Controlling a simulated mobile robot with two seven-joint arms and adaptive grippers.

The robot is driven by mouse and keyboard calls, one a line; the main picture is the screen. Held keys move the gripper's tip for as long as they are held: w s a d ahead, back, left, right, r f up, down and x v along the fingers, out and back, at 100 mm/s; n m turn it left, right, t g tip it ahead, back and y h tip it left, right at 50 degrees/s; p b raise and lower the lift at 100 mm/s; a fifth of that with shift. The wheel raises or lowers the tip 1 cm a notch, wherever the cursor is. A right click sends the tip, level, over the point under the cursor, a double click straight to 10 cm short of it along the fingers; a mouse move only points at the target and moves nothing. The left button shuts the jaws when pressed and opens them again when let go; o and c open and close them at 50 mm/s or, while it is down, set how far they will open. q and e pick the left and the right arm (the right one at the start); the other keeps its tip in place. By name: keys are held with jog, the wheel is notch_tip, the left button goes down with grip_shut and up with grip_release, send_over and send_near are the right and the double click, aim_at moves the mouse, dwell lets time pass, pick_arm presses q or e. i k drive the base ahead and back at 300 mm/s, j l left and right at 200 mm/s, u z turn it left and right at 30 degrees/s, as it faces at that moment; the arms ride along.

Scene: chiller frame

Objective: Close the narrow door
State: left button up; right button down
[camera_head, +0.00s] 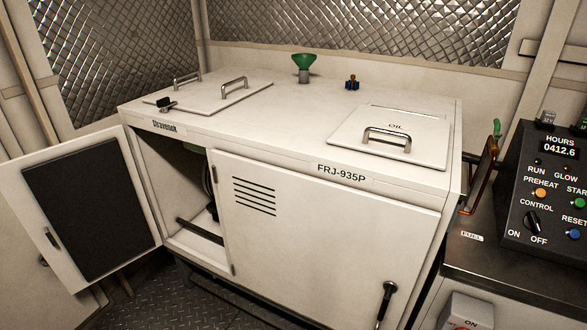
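The narrow door (139,186) stands swung open at the left of the white cabinet. Its dark padded inner face shows toward me, with a small dark latch slot (52,238) near its free edge. It hangs from the left side of the cabinet opening (180,180), where dark parts inside are visible. The wide door (325,235) to the right of the opening is shut. It has vent slots and a black handle (386,304) at its lower right. Neither of my grippers is in the camera_head view.
The cabinet top (300,120) carries a lid with handles, an OIL lid (392,137), a green funnel (303,63) and a small blue valve (352,83). A control panel (555,190) stands at the right. Dark tread-plate floor (225,305) shows below.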

aim_at(87, 190)
jog(key=i+j+z, duration=0.2)
jog(key=j+z, duration=0.25)
jog(key=j, duration=0.65)
jog(key=i+j+z, duration=0.1)
jog(key=j+z, duration=0.35)
jog(key=j, duration=0.65)
